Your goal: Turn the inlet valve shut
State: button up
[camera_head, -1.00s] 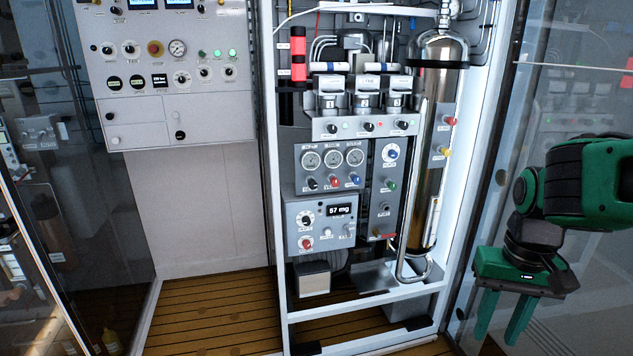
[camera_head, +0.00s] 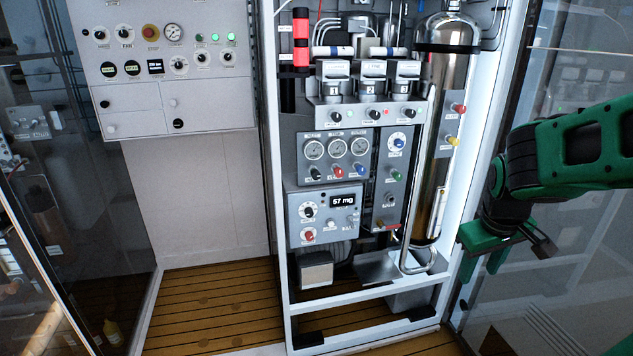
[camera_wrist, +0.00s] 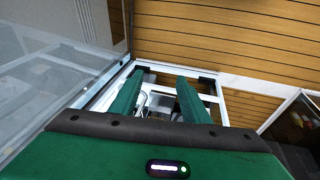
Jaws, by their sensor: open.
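The fill panel (camera_head: 353,117) stands in an open white-framed cabinet in the middle of the head view. A red knob (camera_head: 459,109) and a yellow knob (camera_head: 453,142) sit on a plate by the tall metal cylinder. The labels are too small to read, so I cannot tell which is the inlet valve. My green gripper (camera_head: 482,262) is open and empty, right of the cabinet's lower part. Its fingers (camera_wrist: 160,88) show apart in the wrist view.
The cabinet's white right post (camera_head: 484,150) stands between my gripper and the panel. A glass door (camera_head: 560,75) is on the right, close to my arm. A control console (camera_head: 165,75) hangs at left. The slatted floor (camera_head: 205,305) is clear in front of the wall.

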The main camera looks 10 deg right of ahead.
jog(key=w+d+n+t+h, duration=0.3)
jog(key=w+n, duration=0.5)
jog(key=w, duration=0.7)
jog(key=n+t+y, duration=0.6)
jog(key=n+t, duration=0.7)
jog(key=n, duration=1.3)
send_near(317, 177)
jog(key=w, duration=0.9)
jog(key=shift+a+r, duration=0.15)
jog(key=shift+r, duration=0.1)
jog(key=c, duration=1)
